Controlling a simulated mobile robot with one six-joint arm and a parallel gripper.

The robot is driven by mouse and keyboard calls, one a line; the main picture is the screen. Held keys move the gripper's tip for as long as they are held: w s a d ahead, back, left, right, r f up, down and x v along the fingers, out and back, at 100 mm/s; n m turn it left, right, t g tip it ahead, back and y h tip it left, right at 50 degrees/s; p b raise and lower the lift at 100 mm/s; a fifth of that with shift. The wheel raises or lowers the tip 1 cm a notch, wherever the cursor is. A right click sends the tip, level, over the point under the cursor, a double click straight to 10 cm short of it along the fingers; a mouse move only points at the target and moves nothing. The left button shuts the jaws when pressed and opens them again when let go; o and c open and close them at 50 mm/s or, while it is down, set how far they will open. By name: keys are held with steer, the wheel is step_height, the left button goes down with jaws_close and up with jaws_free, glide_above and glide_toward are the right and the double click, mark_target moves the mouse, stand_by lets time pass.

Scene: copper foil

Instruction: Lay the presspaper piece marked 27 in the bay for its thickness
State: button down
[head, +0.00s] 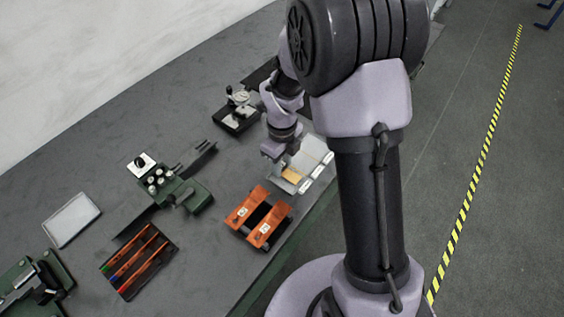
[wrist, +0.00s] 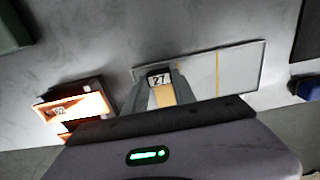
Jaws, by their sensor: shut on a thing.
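The piece marked 27 (wrist: 158,79) shows its white number tag between the two fingers of my gripper (wrist: 160,92) in the wrist view. My gripper is shut on it. In the head view my gripper (head: 274,157) is at the left edge of a pale tray with bays (head: 313,153). The tray also shows in the wrist view (wrist: 243,78), beyond and to the right of the fingers. A tan patch (head: 292,175) shows at the tray's near left; I cannot tell whether it lies in a bay or is part of the held piece.
An orange two-part stand (head: 245,205) with white tags stands just nearer than the tray. A green device (head: 185,195), a black tray of coloured pens (head: 140,262) and a black-based instrument (head: 237,110) are to the left. The bench's front edge runs close to the tray.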

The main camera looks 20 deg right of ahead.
steer(key=shift+f+b, duration=0.3)
stand_by(0.4)
steer(key=c, duration=1.3)
jaws_free()
steer(key=shift+c, duration=0.2)
steer(key=shift+r+p, duration=0.85)
steer(key=shift+r, duration=0.7)
steer(key=o, duration=0.5)
steer(key=shift+o, duration=0.2)
